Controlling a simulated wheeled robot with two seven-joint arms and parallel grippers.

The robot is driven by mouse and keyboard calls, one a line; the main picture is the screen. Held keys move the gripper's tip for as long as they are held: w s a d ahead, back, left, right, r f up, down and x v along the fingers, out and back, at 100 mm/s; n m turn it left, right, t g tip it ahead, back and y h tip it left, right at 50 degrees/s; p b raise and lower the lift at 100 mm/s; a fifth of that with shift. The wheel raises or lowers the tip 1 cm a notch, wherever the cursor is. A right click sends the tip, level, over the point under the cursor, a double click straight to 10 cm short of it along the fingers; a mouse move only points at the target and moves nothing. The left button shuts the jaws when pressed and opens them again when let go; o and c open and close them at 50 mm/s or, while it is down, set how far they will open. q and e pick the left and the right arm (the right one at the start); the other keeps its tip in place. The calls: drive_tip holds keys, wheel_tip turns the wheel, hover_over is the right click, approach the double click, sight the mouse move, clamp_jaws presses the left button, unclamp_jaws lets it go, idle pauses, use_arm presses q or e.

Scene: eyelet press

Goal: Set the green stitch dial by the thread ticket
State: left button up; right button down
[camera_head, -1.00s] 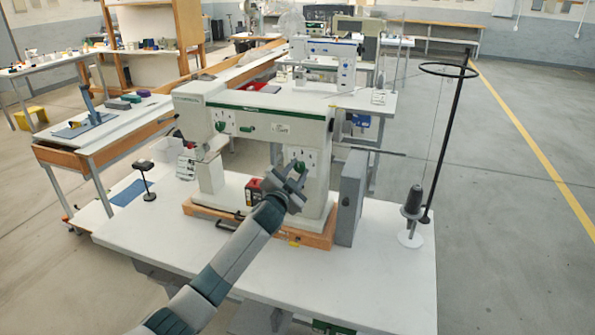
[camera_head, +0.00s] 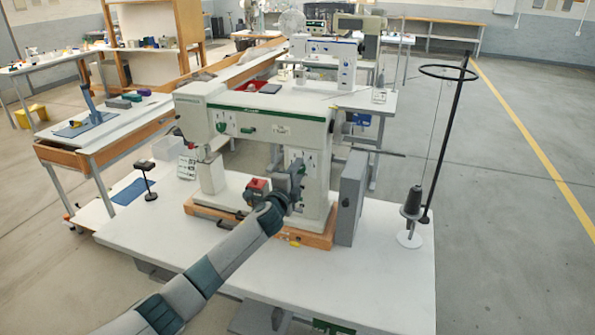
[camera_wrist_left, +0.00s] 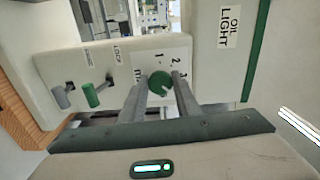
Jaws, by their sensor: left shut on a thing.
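The green stitch dial (camera_wrist_left: 160,84) is on the pale panel of the sewing machine (camera_head: 262,122), with the numbers 1, 2 and 3 printed around it. My left gripper (camera_wrist_left: 160,95) has a finger on each side of the dial and is shut on it. In the head view my left gripper (camera_head: 298,176) is at the machine's right column and hides the dial. The dial's exact setting is too small to read. A small printed white card (camera_head: 187,166), possibly the thread ticket, stands left of the machine; its text is unreadable. My right gripper is out of view.
In the wrist view a green lever (camera_wrist_left: 97,93) and a grey lever (camera_wrist_left: 62,97) are left of the dial. A red-topped block (camera_head: 256,189) sits near my wrist. A dark thread cone (camera_head: 412,204) and tall stand (camera_head: 442,140) are right. The front tabletop is clear.

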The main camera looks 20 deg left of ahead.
use_arm(q)
drive_tip(key=shift+f+m, duration=0.1)
drive_tip(key=shift+m, duration=0.2)
drive_tip(key=o, duration=1)
drive_tip(key=s+b, duration=0.1)
drive_tip(key=s, duration=0.4)
drive_tip(key=s+b, duration=0.1)
drive_tip(key=s, duration=0.5)
drive_tip(key=s+b, duration=0.1)
drive_tip(key=s, duration=0.5)
drive_tip(key=shift+s+a+b, duration=0.2)
drive_tip(key=shift+a+b, duration=0.1)
drive_tip(key=shift+b, duration=0.1)
